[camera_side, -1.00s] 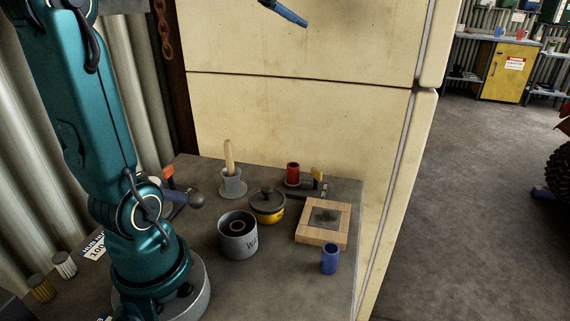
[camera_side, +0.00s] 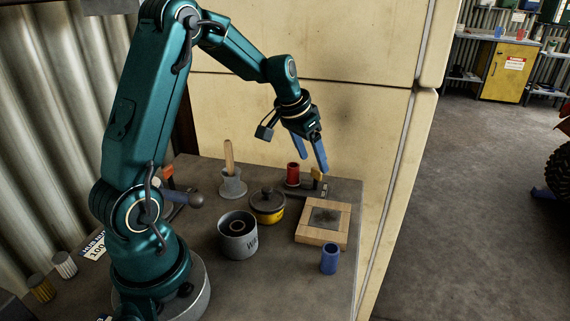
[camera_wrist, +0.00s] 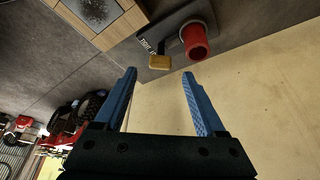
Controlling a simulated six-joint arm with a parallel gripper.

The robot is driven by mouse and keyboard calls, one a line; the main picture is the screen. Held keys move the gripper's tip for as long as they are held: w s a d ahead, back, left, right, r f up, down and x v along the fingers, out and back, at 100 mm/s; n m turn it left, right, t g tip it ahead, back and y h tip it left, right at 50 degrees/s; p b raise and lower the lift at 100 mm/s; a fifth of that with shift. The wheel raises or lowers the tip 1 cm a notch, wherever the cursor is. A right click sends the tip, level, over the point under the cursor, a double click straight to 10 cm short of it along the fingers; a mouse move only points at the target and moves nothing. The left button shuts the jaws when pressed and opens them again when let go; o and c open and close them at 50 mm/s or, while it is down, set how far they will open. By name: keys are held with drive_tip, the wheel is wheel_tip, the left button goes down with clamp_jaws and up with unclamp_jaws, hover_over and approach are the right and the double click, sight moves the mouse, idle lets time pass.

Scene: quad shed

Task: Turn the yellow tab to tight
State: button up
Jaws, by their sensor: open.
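The yellow tab (camera_side: 317,174) stands at the right part of a dark flat plate (camera_side: 306,189) near the back edge of the bench. It also shows in the wrist view (camera_wrist: 160,62), beside white lettering on the plate that partly reads "TIGHT". A red cylinder (camera_side: 293,174) stands on the same plate, left of the tab in the side view. My gripper (camera_side: 312,157) has blue fingers, open and empty. It is above the plate, just over the tab and apart from it. In the wrist view my gripper (camera_wrist: 160,75) has the tab ahead of and between its fingertips.
A wooden frame with a dark centre (camera_side: 340,233) lies in front of the plate. A cream cabinet (camera_side: 370,120) rises behind.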

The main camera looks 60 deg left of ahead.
sight(316, 169)
drive_tip(key=shift+x, duration=1.65)
clamp_jaws()
drive_tip(key=m+h, duration=0.1)
drive_tip(key=m, duration=0.1)
drive_tip(key=m+h, duration=0.1)
drive_tip(key=m, duration=0.1)
drive_tip(key=shift+a+m, duration=0.2)
drive_tip(key=shift+m, duration=0.2)
drive_tip(key=m, duration=0.2)
drive_tip(key=m+g+h, duration=0.1)
drive_tip(key=m, duration=0.2)
drive_tip(key=shift+w+a+h, duration=0.1)
drive_tip(key=shift+h, duration=0.2)
drive_tip(key=shift+m, duration=0.4)
